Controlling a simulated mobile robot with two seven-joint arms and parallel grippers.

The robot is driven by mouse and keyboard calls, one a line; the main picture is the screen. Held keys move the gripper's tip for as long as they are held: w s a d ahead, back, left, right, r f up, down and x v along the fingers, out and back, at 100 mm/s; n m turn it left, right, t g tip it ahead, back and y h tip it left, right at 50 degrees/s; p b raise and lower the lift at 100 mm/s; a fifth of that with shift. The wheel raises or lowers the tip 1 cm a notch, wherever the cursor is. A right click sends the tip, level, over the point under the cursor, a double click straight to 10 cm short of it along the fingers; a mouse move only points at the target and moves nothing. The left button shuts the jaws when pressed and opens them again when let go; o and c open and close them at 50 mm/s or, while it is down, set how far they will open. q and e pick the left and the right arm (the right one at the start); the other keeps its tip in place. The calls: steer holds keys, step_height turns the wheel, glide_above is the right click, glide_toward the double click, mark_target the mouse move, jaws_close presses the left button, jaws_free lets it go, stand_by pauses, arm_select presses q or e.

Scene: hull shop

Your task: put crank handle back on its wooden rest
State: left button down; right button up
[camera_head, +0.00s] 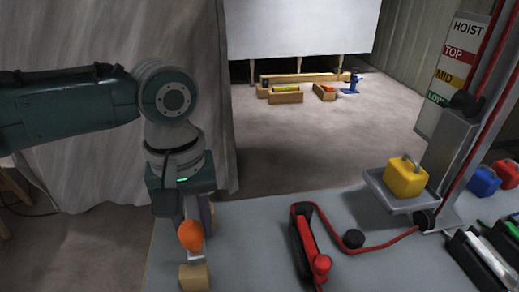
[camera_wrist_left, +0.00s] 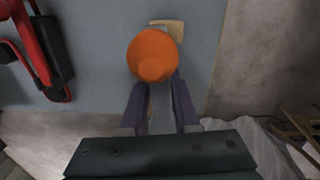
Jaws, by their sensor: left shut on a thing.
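The crank handle (camera_head: 190,236) shows an orange rounded grip with a pale grey metal part below it. In the left wrist view its orange grip (camera_wrist_left: 152,56) sits at the fingertips. My left gripper (camera_head: 195,222) points down and is shut on the crank handle; its fingers also show in the left wrist view (camera_wrist_left: 158,84). The wooden rest (camera_head: 194,279), a small light block on the grey bench, lies just below the handle. In the left wrist view the rest (camera_wrist_left: 175,29) is partly hidden behind the grip; I cannot tell whether they touch. My right gripper is not in view.
A red and black winch (camera_head: 304,242) with a red rope stands on the grey bench (camera_head: 245,230) to the right. Further right are a yellow weight (camera_head: 405,177) on a tray and the hoist post (camera_head: 445,160). Bench between rest and winch is clear.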

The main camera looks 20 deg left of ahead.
arm_select(q)
steer(key=shift+f, duration=0.95)
stand_by(0.4)
steer(key=shift+f, duration=0.25)
stand_by(0.6)
steer(key=shift+c, duration=0.8)
jaws_free()
step_height(320, 180, up, 8)
steer(key=p, duration=0.9)
stand_by(0.7)
